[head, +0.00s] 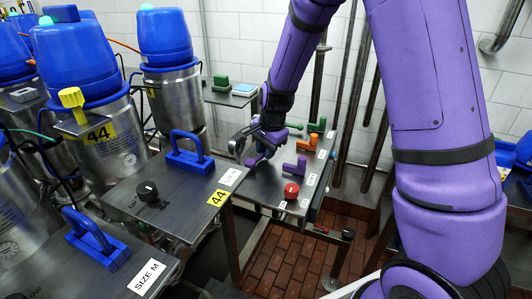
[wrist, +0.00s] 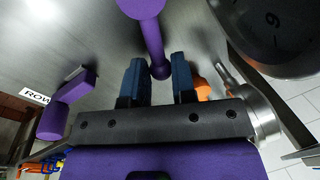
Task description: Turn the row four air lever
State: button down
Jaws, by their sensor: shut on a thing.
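A purple lever (wrist: 150,35) with a thick round hub and a thin rod ending in a small ball shows in the wrist view. My gripper (wrist: 159,66) has its two blue fingers on either side of the rod's ball end, shut on it. In the head view, the purple lever (head: 256,160) is at the left of the small metal panel (head: 265,180), with my gripper (head: 260,148) over it and hiding part of it. I cannot read which row label is row four.
A purple T-shaped handle (head: 290,168) stands beside the lever, with a row label partly readable in the wrist view. Orange (head: 307,141) and green (head: 318,126) handles stand behind, and a red knob (head: 291,190) in front. A round dark gauge (wrist: 275,35) is close at my gripper's right.

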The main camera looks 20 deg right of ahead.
jog(key=shift+s+d+m+h, duration=0.15)
jog(key=shift+s+m, duration=0.35)
jog(key=shift+m, duration=0.35)
jog(key=shift+s+m+h, duration=0.2)
jog(key=shift+s+m, duration=0.25)
jog(key=shift+m, duration=0.35)
jog(key=shift+s+d+m+h, duration=0.15)
jog(key=shift+s+m, duration=0.35)
jog(key=shift+m, duration=0.35)
jog(key=shift+a, duration=0.1)
jog(key=c, duration=1.1)
grip_release()
jog(key=shift+r, duration=0.1)
jog(key=r, duration=0.3)
jog(key=s+r, duration=0.1)
jog(key=r, duration=0.3)
jog(key=s+r, duration=0.1)
jog(key=r, duration=0.2)
jog(key=shift+s+r, duration=0.1)
jog(key=shift+r, duration=0.1)
